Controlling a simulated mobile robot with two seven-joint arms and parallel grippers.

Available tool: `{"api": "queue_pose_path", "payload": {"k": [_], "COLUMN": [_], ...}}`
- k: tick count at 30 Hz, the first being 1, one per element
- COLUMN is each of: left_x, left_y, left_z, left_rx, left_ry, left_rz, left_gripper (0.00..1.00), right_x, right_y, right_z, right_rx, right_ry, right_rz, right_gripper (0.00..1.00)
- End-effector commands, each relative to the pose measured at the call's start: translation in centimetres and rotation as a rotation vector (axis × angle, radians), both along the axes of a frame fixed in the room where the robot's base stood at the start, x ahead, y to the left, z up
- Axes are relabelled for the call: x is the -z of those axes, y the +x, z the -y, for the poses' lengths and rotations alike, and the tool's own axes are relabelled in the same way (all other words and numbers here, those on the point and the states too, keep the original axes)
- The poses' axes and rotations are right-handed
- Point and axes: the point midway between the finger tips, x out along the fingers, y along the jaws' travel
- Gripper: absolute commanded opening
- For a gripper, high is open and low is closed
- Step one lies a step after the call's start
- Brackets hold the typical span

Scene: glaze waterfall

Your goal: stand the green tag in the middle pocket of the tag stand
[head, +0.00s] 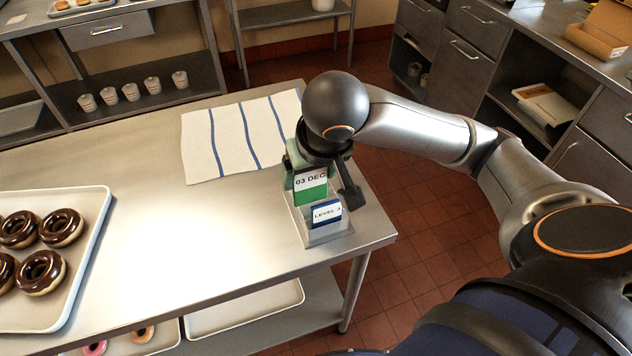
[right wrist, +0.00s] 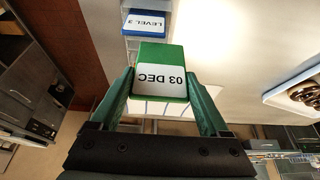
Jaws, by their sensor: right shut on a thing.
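The green tag (head: 311,193), with a white band reading "03 DEC", is held upright by my right gripper (head: 308,172). In the right wrist view the green tag (right wrist: 161,58) sits between the two green fingers, which close on its sides. The pale grey tag stand (head: 330,237) is near the table's right edge, below and around the tag in the head view. A blue and white tag (head: 326,213) reading "LEVEL 3" stands in its near part. The green tag is behind it; whether its lower edge is inside a pocket, I cannot tell. My left gripper is not in view.
A white cloth with blue stripes (head: 228,140) lies on the steel table, left of my right gripper. A tray (head: 88,262) of chocolate doughnuts is at the left. The table between tray and stand is clear. The table's right edge is close to the stand.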

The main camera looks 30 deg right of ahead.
Motion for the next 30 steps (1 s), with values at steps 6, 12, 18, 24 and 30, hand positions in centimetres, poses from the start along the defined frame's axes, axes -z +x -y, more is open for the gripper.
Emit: {"api": "queue_pose_path", "payload": {"k": [6, 12, 18, 24, 30], "left_x": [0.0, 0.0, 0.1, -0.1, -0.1], "left_y": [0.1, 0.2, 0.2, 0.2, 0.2], "left_z": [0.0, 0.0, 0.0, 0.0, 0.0], "left_rx": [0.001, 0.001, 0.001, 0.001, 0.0], "left_ry": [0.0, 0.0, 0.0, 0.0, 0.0], "left_rz": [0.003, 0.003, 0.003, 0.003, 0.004], "left_gripper": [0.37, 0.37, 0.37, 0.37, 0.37], "right_x": [2.6, 4.9, 6.5, 9.0, 9.2], "right_y": [1.5, 3.1, 4.0, 3.9, 3.9], "right_z": [1.6, 3.1, 4.0, 3.9, 3.8], "right_rx": [0.004, 0.002, 0.003, 0.0, 0.0], "right_ry": [0.0, -0.003, -0.003, -0.003, -0.001], "right_rz": [-0.008, -0.003, -0.004, -0.003, 0.0], "right_gripper": [0.25, 0.25, 0.25, 0.25, 0.25]}}
